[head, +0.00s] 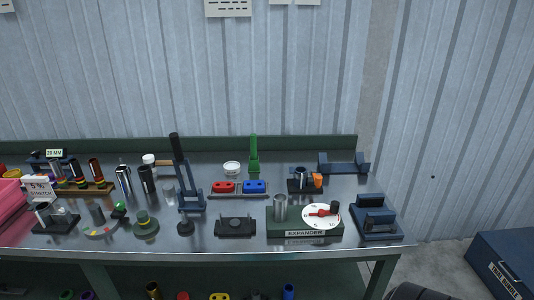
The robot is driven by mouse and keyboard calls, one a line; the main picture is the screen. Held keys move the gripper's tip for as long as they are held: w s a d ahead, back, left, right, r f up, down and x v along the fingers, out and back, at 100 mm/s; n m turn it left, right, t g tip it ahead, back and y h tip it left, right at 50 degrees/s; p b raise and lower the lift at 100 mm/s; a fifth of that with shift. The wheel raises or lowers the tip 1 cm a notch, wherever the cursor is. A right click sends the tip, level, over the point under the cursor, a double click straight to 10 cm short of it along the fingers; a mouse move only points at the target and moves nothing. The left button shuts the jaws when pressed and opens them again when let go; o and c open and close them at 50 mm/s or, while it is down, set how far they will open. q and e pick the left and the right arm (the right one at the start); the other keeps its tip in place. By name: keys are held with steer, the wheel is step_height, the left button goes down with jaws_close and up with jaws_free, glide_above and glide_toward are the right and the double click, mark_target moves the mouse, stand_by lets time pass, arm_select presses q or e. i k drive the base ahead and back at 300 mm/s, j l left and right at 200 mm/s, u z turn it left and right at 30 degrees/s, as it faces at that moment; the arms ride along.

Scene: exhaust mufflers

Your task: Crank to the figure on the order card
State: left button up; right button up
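The expander (305,234) is a dark green box with its name on the front, near the bench's right front. A white dial (321,222) with a red crank arm (321,212) lies on its top. The crank's dark knob (334,206) points to the right. A silver tube (280,208) stands upright at the expander's left end. A white card (38,188) at the far left reads "5 % STRETCH". Another card (54,153) behind it reads "20 MM". The dial's figures are too small to read. Neither of my grippers is in view.
The left side is crowded. A blue toolbox (500,265) stands at right.

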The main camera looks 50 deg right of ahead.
mark_target(335, 205)
steer(key=z, duration=1.75)
